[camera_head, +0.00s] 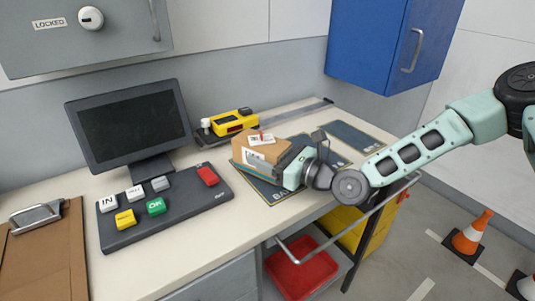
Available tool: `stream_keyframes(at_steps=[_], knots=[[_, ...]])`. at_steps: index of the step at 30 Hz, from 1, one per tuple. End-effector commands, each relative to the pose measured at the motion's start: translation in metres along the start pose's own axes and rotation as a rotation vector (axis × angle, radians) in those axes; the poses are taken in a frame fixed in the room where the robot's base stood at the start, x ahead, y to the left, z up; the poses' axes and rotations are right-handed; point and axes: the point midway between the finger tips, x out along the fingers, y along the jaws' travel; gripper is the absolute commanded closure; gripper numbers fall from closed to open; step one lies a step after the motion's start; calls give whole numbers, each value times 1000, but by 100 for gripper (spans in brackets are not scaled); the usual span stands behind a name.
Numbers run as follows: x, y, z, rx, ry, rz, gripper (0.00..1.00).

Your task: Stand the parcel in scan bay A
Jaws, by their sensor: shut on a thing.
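The parcel (255,153) is a brown cardboard box with white labels on its top and side. It is at the middle of the counter, tilted a little in the view. My gripper (284,163) comes from the right and is shut on the parcel; its fingertips are partly hidden by the box. Two dark mats with light edge lines lie on the counter. The nearer mat (280,196) is under the parcel and gripper, and the farther mat (354,139) is bare. I cannot read which is bay A, nor tell whether the parcel touches the mat.
A yellow device (231,121) and a metal rail (293,111) are behind the parcel. A button panel (165,213) and a monitor (129,122) stand to the left. A blue cabinet (375,45) hangs above right. A red bin (301,270) is below the counter edge.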

Motion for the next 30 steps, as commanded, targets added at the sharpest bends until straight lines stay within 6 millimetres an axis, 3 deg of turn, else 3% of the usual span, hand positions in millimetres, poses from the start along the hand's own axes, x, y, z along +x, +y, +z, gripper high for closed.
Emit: stream_keyframes(at_steps=[6,7,9,20,23,30], knots=[[0,0,-4,1,-1,0,72],[0,0,-3,1,1,0,30],[0,0,-3,1,1,0,17],[-2,0,0,0,2,-1,17],[-16,-1,-2,2,2,-2,17],[-67,-1,-2,2,1,-3,17]])
